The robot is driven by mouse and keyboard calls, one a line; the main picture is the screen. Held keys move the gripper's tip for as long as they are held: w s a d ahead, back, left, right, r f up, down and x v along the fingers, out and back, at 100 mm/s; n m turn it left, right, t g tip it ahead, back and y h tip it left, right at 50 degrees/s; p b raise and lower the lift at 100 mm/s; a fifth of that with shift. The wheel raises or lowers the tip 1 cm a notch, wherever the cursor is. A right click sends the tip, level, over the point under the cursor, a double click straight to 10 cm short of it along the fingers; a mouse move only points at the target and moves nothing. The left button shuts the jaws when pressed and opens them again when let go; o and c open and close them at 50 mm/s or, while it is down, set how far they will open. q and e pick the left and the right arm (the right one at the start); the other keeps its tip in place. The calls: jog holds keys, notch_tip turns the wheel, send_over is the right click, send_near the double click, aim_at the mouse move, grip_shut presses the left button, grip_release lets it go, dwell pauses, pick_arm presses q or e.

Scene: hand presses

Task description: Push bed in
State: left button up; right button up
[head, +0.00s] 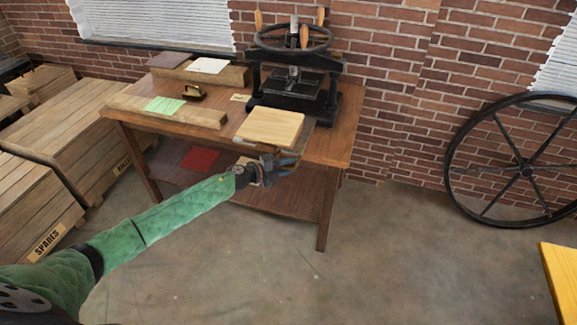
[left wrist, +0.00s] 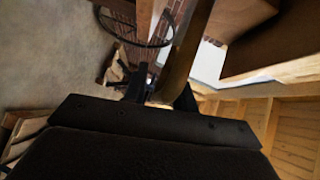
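A black hand press (head: 295,75) with a round wheel on top stands at the back of a wooden table. A pale wooden board (head: 270,127), apparently its bed, lies flat in front of the press toward the table's front edge. My left gripper (head: 285,163) is just in front of and below the board's front edge. Its dark fingers look apart. In the left wrist view the fingers (left wrist: 160,92) stand on either side of a wooden strip (left wrist: 178,62); I cannot tell whether they touch it. My right gripper is not in view.
On the table (head: 337,145) lie a long wooden block (head: 190,115) with a green card (head: 164,105), and a brass piece (head: 193,92). Wooden crates (head: 75,125) stand at left. A large spoked wheel (head: 525,170) leans on the brick wall. The floor in front is clear.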

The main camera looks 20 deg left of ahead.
pick_arm(q)
grip_shut()
